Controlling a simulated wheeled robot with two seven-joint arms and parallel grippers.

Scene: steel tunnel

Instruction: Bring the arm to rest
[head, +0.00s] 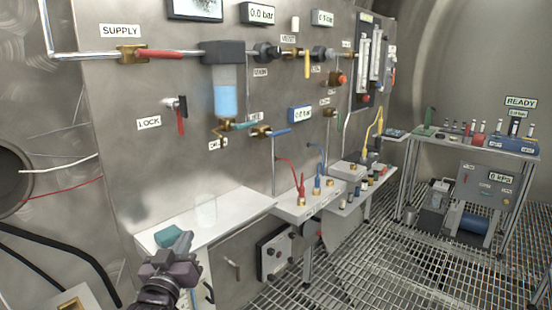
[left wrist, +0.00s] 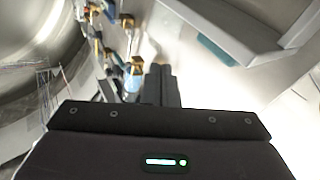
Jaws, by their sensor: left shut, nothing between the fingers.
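My left arm comes in at the bottom left of the head view. Its gripper (head: 184,246) is shut and empty, in front of the white shelf (head: 232,209). In the left wrist view the shut fingers of my left gripper (left wrist: 160,82) show at the centre, with nothing between them. My right gripper is not in view.
The steel panel (head: 180,160) with pipes and valves rises behind. Another bench (head: 470,140) stands at the right. The grating floor (head: 370,255) is clear in the middle.

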